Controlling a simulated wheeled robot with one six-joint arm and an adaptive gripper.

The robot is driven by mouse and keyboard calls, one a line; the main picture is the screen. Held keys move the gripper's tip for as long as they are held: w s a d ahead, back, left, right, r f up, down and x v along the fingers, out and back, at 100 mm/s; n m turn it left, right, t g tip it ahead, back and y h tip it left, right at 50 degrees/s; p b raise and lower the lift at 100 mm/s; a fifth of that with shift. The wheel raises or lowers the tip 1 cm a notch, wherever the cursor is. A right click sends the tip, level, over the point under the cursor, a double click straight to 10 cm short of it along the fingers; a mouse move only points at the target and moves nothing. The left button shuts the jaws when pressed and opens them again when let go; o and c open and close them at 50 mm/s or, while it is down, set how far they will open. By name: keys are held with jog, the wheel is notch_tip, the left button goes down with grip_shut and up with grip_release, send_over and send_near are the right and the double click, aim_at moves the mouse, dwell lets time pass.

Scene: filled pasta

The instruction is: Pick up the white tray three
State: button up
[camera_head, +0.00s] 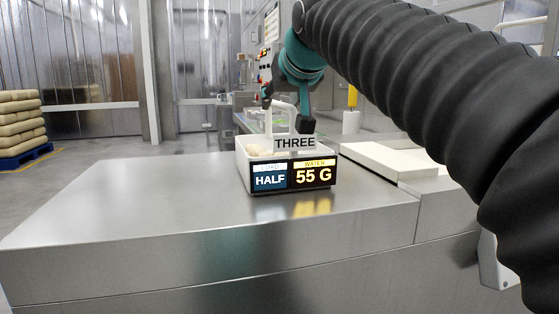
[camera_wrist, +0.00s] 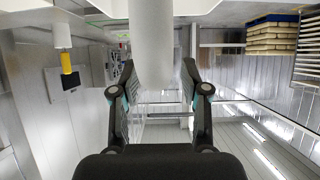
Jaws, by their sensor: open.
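The white tray (camera_head: 243,160) labelled THREE stands on the steel table, with a sign on its front reading HALF and 55 G. Pale contents show inside it, too small to make out. Its white handle (camera_head: 283,106) rises from the middle. My gripper (camera_head: 287,112) is open at the handle, with one dark fingertip on each side of it in the head view. In the wrist view a broad white bar, seemingly the handle (camera_wrist: 151,45), comes down between the open fingers of my gripper (camera_wrist: 157,75). Whether a finger touches it I cannot tell.
The steel table top (camera_head: 120,205) is bare to the left and in front of the tray. A flat white panel (camera_head: 375,160) lies to its right. A yellow and white cylinder (camera_head: 352,110) stands behind. Stacked sacks (camera_head: 20,122) sit on a blue pallet at far left.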

jog(key=x, duration=0.2)
jog(key=shift+w+f, duration=0.15)
jog(key=shift+w, duration=0.05)
jog(key=shift+c, duration=0.3)
grip_shut()
